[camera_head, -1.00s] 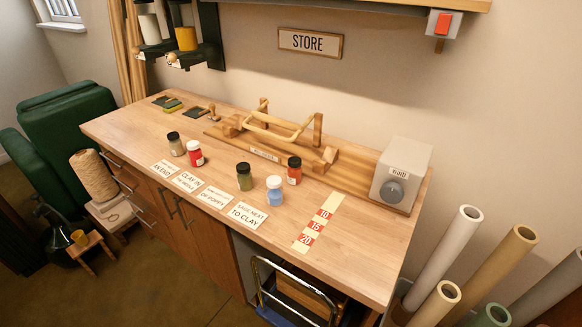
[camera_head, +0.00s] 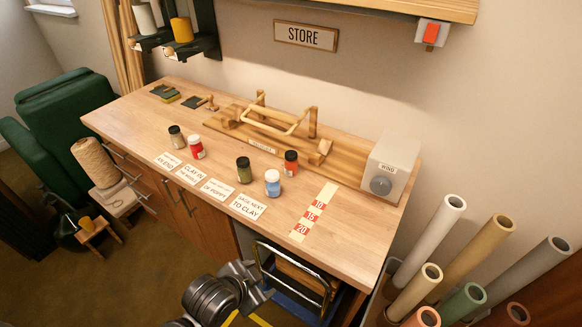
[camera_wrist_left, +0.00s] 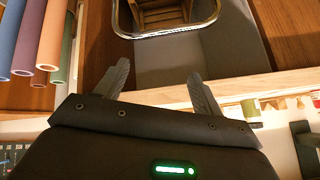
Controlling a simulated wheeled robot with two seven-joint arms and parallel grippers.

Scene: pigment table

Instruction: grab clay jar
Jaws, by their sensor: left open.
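Several dark-lidded or white-lidded jars stand upright on the wooden table (camera_head: 330,232). An orange-red jar (camera_head: 290,167) stands at the back, near the wooden rack; its colour is the most clay-like, but no readable jar label confirms it. A red jar (camera_head: 196,150) and a beige-grey jar (camera_head: 177,139) are at the left. A green jar (camera_head: 243,172) and a blue jar (camera_head: 272,186) are near the middle. My left gripper (camera_head: 262,283) is open and empty, in front of the table and apart from the jars. Its spread fingers show in the left wrist view (camera_wrist_left: 160,88). My right gripper is out of view.
Text cards (camera_head: 220,189) line the table's front edge, with a numbered strip (camera_head: 314,213) to their right. A wooden rack (camera_head: 268,135) and a grey WIND box (camera_head: 388,168) stand behind. A metal-framed stool (camera_head: 290,262) sits under the table; paper tubes (camera_head: 430,240) stand at right.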

